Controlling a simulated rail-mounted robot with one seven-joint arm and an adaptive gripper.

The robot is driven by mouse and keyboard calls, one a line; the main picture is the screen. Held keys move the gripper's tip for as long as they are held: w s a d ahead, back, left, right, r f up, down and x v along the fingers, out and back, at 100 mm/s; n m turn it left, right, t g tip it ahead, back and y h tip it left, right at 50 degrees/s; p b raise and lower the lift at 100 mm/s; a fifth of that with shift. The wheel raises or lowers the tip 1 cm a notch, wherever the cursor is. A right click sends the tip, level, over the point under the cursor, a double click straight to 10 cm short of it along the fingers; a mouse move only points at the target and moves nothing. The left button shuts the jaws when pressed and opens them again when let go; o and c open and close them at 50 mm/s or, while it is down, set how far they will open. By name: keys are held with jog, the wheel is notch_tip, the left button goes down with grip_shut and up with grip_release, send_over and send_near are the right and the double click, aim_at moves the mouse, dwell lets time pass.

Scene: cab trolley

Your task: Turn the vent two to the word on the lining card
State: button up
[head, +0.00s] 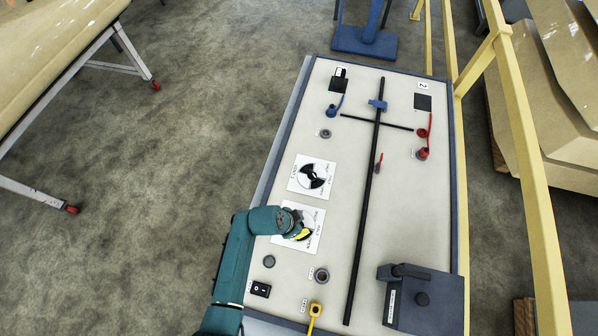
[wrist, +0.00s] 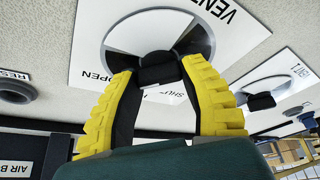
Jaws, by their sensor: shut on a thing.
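My gripper (head: 299,234) is shut on the black knob (wrist: 160,72) of a round vent dial. In the wrist view its two yellow fingers (wrist: 158,68) grip the knob from both sides. The dial's white plate (wrist: 95,45) reads VENT, with the rest cut off, OPEN at the left and a partly hidden word, seemingly SHUT, below the knob. In the head view my gripper covers much of this plate (head: 316,214). The neighbouring dial plate (head: 311,177) reads VENT 1 in the wrist view (wrist: 285,75). I cannot make out a lining card's word.
A grey button (head: 269,261), a rocker switch (head: 261,289) and a yellow-handled part (head: 314,309) are near my arm. A long black rod (head: 368,200) runs along the panel (head: 400,220). A dark box (head: 421,298) stands at the near right. A yellow rail (head: 530,190) borders the right side.

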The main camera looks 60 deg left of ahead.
jog(key=shift+s+f, duration=0.1)
jog(key=shift+f, duration=0.05)
jog(key=o, duration=1.2)
jog(key=shift+r, duration=0.35)
jog(key=v, duration=1.1)
jog(key=shift+r, duration=0.25)
